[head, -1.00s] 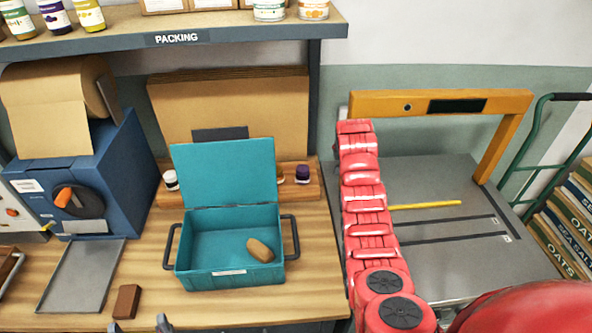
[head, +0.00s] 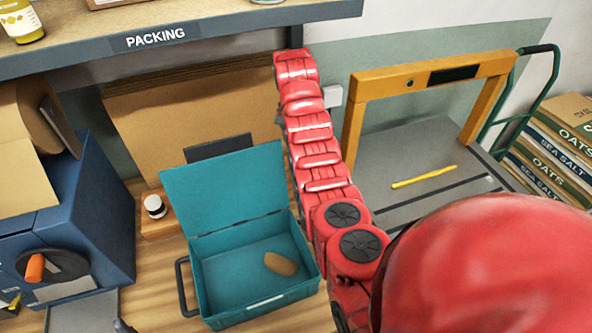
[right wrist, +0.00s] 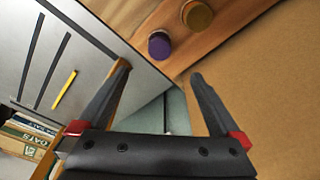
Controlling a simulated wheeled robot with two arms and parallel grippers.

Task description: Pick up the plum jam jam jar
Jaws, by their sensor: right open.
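A jar with a dark purple lid (right wrist: 159,46) stands on a wooden rack in the right wrist view, seen from above. A jar with a brownish-gold lid (right wrist: 197,15) stands beside it. Their labels do not show, so I cannot read which is plum jam. My right gripper (right wrist: 160,73) is open and empty, its fingertips apart and short of the purple-lidded jar. In the head view my red right arm hides these two jars and its own gripper. Only a dark tip of my left gripper (head: 122,326) shows at the bottom edge.
A white-lidded jar (head: 155,207) stands on the rack's left part. An open teal box (head: 248,308) holding a brown oval object (head: 281,264) is in front. A blue dispenser (head: 90,215) is left. An orange frame (head: 352,135) stands over the grey surface at right.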

